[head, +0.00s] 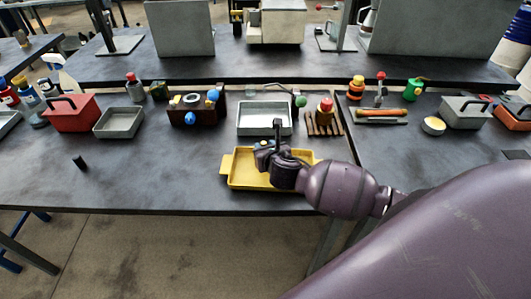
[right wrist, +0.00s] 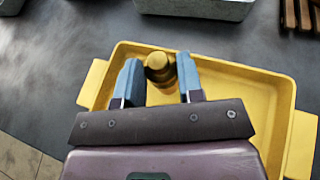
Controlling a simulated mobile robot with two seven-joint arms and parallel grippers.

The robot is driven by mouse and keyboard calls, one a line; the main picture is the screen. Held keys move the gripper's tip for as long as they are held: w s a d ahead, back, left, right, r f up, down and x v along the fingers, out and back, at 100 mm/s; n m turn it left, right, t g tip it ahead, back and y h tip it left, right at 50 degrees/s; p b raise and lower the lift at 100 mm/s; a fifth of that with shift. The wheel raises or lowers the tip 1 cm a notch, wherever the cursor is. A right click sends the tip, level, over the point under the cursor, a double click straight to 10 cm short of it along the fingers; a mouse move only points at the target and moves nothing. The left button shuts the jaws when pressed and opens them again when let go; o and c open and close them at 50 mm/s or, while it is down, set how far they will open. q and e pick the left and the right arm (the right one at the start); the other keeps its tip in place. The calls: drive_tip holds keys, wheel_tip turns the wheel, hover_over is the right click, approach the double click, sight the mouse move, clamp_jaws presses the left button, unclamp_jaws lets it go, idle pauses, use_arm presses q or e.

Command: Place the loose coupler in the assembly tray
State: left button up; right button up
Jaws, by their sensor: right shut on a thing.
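The yellow assembly tray (head: 236,181) lies near the front edge of the table; it also fills much of the right wrist view (right wrist: 270,90). My right gripper (head: 264,148) is over the tray. In the right wrist view its blue fingers (right wrist: 159,72) are on either side of a brass-coloured coupler (right wrist: 157,64), and it is shut on this part. The coupler is over the tray floor; whether it touches the floor cannot be told. In the head view my gripper and arm hide the coupler and part of the tray. My left gripper is not in view.
A grey metal tray (head: 264,131) stands just behind the yellow tray. A small black cylinder (head: 79,161) stands alone at the left. A dark block with blue knobs (head: 198,108) and a red toolbox (head: 71,113) stand further back. The table left of the tray is mostly clear.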

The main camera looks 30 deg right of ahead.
drive_tip(key=shift+f, duration=0.75)
drive_tip(key=shift+f, duration=0.2)
drive_tip(key=o, duration=0.9)
drive_tip(key=shift+o, duration=0.2)
drive_tip(key=shift+r, duration=0.15)
